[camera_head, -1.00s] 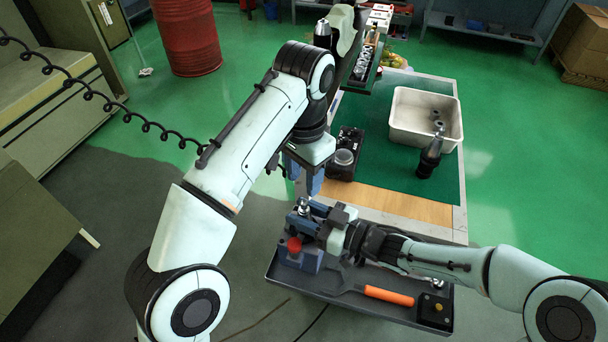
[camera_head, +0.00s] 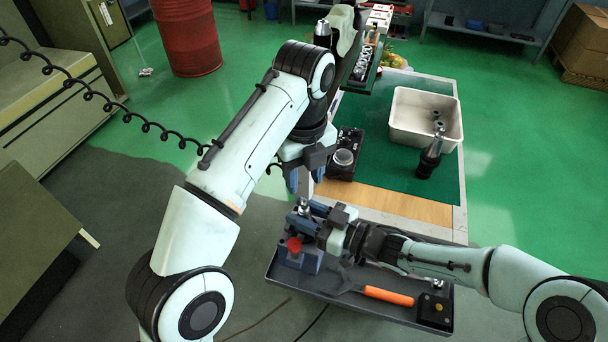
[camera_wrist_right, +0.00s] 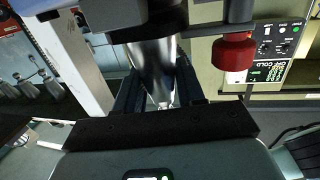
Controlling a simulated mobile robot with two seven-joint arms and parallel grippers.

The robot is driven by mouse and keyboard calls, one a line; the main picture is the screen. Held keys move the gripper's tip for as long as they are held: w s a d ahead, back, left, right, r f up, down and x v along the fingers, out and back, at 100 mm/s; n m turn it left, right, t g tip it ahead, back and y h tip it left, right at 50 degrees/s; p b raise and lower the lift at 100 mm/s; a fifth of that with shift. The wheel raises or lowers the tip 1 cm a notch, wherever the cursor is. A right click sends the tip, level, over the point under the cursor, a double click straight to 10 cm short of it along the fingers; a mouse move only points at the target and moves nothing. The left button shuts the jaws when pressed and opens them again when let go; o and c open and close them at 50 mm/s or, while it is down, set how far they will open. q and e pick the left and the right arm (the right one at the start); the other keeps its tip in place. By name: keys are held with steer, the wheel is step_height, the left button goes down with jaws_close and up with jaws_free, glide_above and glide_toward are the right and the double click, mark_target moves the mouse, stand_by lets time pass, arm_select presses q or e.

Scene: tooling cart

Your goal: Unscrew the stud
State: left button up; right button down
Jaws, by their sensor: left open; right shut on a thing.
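The stud (camera_head: 303,206) is a small silver metal piece at the top of the blue fixture (camera_head: 310,262) on the cart's tray. My left gripper (camera_head: 305,180) is open and empty, pointing down just above the stud, with a gap between. My right gripper (camera_head: 322,228) comes in from the right at the fixture and is shut. In the right wrist view a shiny tapered metal holder (camera_wrist_right: 154,68) lies between its dark fingers (camera_wrist_right: 158,98). The holder is mostly hidden in the head view.
A red knob (camera_head: 294,245) is on the fixture. The dark tray (camera_head: 345,308) also holds an orange-handled tool (camera_head: 388,296). Behind are a black box (camera_head: 343,160), a dark tool holder (camera_head: 429,160) and a white bin (camera_head: 400,128) on a green-topped table.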

mark_target(304, 201)
arm_select(q)
steer(key=shift+f, duration=4)
steer(key=shift+c, duration=0.3)
